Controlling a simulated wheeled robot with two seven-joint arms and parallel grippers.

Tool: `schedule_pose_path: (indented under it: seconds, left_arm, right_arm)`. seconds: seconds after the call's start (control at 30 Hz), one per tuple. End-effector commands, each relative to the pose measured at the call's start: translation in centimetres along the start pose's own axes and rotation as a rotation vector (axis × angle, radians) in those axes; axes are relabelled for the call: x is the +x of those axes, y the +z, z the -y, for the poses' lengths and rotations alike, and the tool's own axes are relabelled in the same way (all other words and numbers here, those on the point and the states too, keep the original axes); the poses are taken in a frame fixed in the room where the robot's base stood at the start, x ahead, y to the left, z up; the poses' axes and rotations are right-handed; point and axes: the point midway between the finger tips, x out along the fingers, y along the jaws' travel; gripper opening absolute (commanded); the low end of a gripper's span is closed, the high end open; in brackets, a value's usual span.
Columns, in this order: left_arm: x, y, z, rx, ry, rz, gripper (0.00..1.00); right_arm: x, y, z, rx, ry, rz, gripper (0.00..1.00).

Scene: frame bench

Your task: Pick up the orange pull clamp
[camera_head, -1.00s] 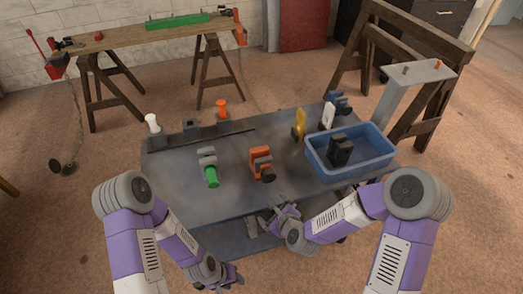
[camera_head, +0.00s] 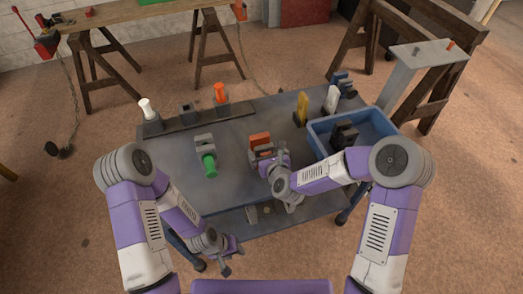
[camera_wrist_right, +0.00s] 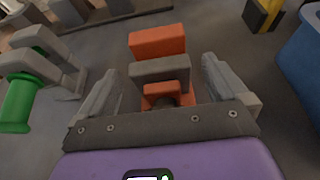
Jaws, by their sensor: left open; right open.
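The orange pull clamp (camera_head: 260,139) is on the grey table, near its middle. It has orange parts and a grey bar. My right gripper (camera_head: 267,160) is open right at the clamp, partly hiding it in the head view. In the right wrist view the clamp (camera_wrist_right: 158,42) lies ahead of and partly between the two open fingers (camera_wrist_right: 162,66); I see a gap on both sides. My left gripper (camera_head: 232,252) is open and empty, low in front of the table's near edge, away from the clamp.
A green-handled clamp (camera_head: 207,158) stands left of the orange one. A blue bin (camera_head: 320,141) with a dark object stands to the right. White (camera_head: 147,110), orange (camera_head: 221,94) and yellow (camera_head: 301,108) handled pieces stand along the back. The table's front left is clear.

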Motion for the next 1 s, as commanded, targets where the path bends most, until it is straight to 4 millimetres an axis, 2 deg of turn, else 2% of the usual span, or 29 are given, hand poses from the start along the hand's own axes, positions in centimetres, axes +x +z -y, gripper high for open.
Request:
schedule_pose_path:
  seconds: [0.1, 0.33, 0.93, 1.0]
  left_arm:
    - [0.08, -0.02, 0.03, 0.0, 0.0, 0.0, 0.43]
    - [0.06, -0.02, 0.01, 0.0, 0.0, 0.0, 0.43]
    - [0.06, -0.02, 0.01, 0.0, 0.0, 0.0, 0.43]
    - [0.06, -0.02, 0.01, 0.0, 0.0, 0.0, 0.43]
  right_arm:
    - [0.85, 0.02, -0.06, 0.0, 0.001, 0.001, 1.0]
    - [0.93, 0.05, -0.02, 0.0, 0.0, 0.0, 1.0]
    - [0.9, 0.02, -0.02, -0.001, 0.0, 0.0, 0.1]
    - [0.91, 0.29, -0.04, -0.002, 0.0, 0.007, 0.09]
